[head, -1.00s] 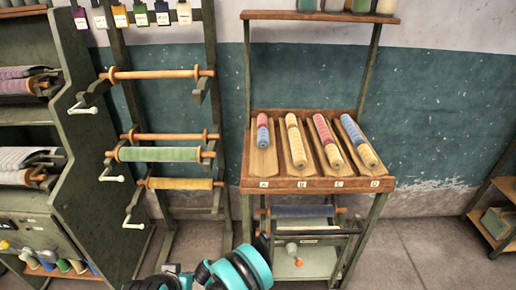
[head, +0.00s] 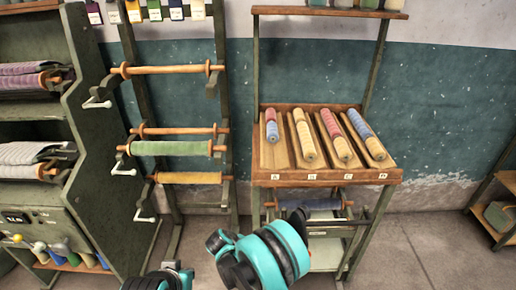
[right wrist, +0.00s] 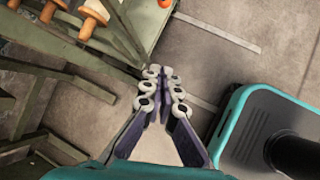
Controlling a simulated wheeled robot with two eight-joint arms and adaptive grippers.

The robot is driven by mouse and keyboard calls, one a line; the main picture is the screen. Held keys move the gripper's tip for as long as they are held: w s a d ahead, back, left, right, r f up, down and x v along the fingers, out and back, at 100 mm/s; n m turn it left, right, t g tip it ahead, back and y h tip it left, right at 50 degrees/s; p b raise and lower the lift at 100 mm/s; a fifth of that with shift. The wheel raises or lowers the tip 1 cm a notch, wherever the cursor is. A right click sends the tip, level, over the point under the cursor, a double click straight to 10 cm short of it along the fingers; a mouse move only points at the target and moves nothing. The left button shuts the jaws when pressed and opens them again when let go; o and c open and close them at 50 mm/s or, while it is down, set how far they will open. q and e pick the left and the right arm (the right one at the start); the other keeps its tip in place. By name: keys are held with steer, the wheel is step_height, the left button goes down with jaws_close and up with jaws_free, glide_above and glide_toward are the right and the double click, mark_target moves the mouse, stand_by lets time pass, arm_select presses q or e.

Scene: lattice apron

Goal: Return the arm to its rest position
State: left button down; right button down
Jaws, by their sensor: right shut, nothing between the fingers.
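My right gripper (right wrist: 162,75) shows in the right wrist view. Its jaws are shut with nothing between them, hanging over the bare grey floor. In the head view a teal and black arm link of mine is at the bottom centre, in front of the lower part of the lettered stand. The gripper itself cannot be made out there. Another small piece of my arm shows at the bottom edge, left of centre. My left gripper is not in view.
A wooden rack (head: 280,177) with lettered lanes holds coloured spools. To its left is a frame with rollers, including a green roller (head: 170,148), and white cranks. A dark green cabinet (head: 105,200) stands far left. Floor (head: 420,245) at the right is clear.

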steer(key=s+d+r+m+y, duration=0.25)
steer(key=d+r+m, duration=0.25)
steer(key=r, duration=0.5)
steer(key=s+d+r+m+y, duration=0.1)
steer(key=s+d+r+m, duration=0.25)
steer(key=d+r, duration=0.45)
steer(key=s+d+r+m+t+y, duration=0.1)
steer(key=s+d+r+m, duration=0.1)
steer(key=s+m, duration=0.4)
steer(key=s+d+r+m+t+y, duration=0.1)
steer(key=s+d+r+m+t, duration=0.1)
steer(key=s+r+m, duration=0.3)
steer(key=shift+s+d+r+m+y, duration=0.2)
steer(key=shift+s+m+y, duration=0.2)
steer(key=shift+s, duration=1.4)
